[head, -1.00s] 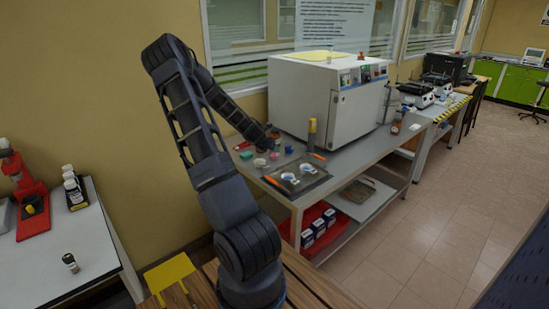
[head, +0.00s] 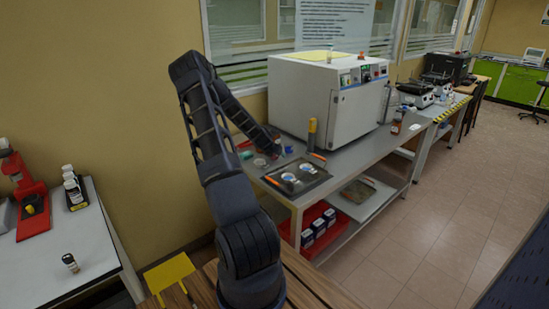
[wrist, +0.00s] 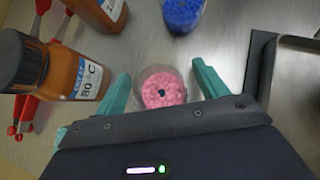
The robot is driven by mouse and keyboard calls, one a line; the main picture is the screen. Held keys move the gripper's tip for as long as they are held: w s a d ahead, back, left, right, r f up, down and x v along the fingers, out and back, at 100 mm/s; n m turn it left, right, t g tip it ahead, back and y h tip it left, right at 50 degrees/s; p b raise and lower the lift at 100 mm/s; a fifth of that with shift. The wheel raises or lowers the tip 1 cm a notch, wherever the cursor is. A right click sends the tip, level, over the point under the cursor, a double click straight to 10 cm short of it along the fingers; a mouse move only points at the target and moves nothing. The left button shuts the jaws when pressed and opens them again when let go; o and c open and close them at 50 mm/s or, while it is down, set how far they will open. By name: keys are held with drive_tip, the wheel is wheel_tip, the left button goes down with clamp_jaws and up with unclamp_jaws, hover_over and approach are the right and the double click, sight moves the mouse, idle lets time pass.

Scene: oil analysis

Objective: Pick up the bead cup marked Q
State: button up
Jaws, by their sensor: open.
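In the wrist view a small clear cup of pink beads (wrist: 162,90) stands on the metal bench, with a dark spot at its middle. No letter Q is readable on it. My gripper (wrist: 160,76) is open, with one teal finger on each side of the cup and a gap on both sides. A cup of blue beads (wrist: 182,14) stands beyond it; it also shows in the head view (head: 288,149). In the head view my gripper (head: 276,151) is low over the bench, and the pink cup is hidden or too small to make out.
A brown bottle marked 80 °C (wrist: 48,68) stands close to the left finger, with another brown bottle (wrist: 98,12) behind. A dark tray (wrist: 262,60) lies at the right.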

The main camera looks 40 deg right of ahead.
drive_tip(key=shift+w+d+f, duration=0.1)
drive_tip(key=shift+d+f, duration=0.05)
drive_tip(key=shift+f, duration=0.05)
drive_tip(key=shift+c, duration=0.2)
drive_tip(key=c, duration=1)
drive_tip(key=shift+c, duration=0.2)
